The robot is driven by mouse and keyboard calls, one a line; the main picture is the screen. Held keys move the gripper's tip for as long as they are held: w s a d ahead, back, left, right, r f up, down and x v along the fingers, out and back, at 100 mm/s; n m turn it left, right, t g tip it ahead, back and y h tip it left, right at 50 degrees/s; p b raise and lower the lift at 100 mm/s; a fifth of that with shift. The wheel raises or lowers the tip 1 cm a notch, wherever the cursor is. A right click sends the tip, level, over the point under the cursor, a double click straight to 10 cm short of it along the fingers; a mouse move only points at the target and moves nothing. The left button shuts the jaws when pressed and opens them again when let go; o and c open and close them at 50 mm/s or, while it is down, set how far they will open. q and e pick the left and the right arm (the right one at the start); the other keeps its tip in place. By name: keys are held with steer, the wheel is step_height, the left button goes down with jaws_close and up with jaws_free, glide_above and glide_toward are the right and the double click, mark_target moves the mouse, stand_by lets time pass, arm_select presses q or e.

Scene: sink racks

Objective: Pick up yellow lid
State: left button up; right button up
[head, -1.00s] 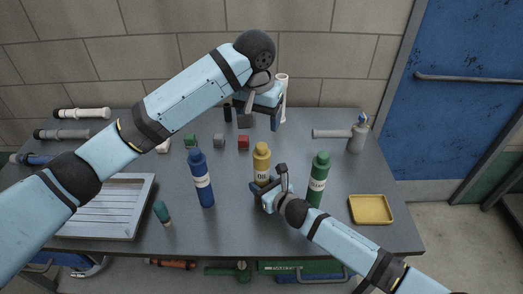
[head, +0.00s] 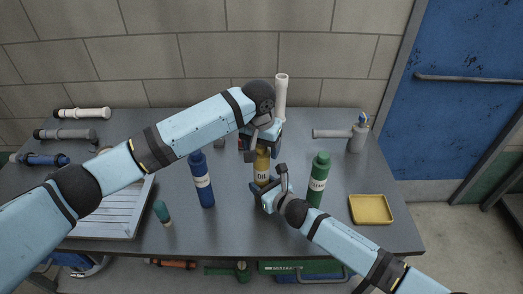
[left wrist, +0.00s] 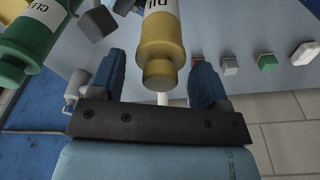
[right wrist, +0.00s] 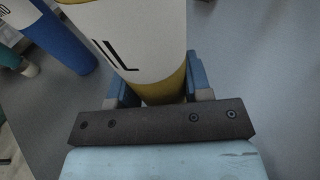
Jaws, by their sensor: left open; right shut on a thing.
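The yellow oil bottle (head: 262,170) stands upright in the middle of the table, its white label facing my right wrist camera (right wrist: 130,35). Its yellow lid (left wrist: 158,72) shows in the left wrist view; in the head view my left gripper largely hides it. My left gripper (head: 262,143) is open above the bottle, pointing down, with a blue finger on either side of the lid and visible gaps between. My right gripper (head: 266,188) is shut on the lower part of the bottle, which sits between its fingers in the right wrist view.
A blue bottle (head: 203,185) stands left and a green bottle (head: 319,175) close right of the oil bottle. A white pipe (head: 281,98) rises behind. A yellow tray (head: 371,209) lies right; a grey rack (head: 105,215) is at left. The front table is mostly clear.

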arm_select(q)
steer(key=c, duration=1)
steer(key=shift+o, duration=0.2)
step_height(320, 180, up, 10)
steer(key=shift+r, duration=0.1)
arm_select(e)
steer(key=o, duration=0.9)
steer(key=shift+o, duration=0.2)
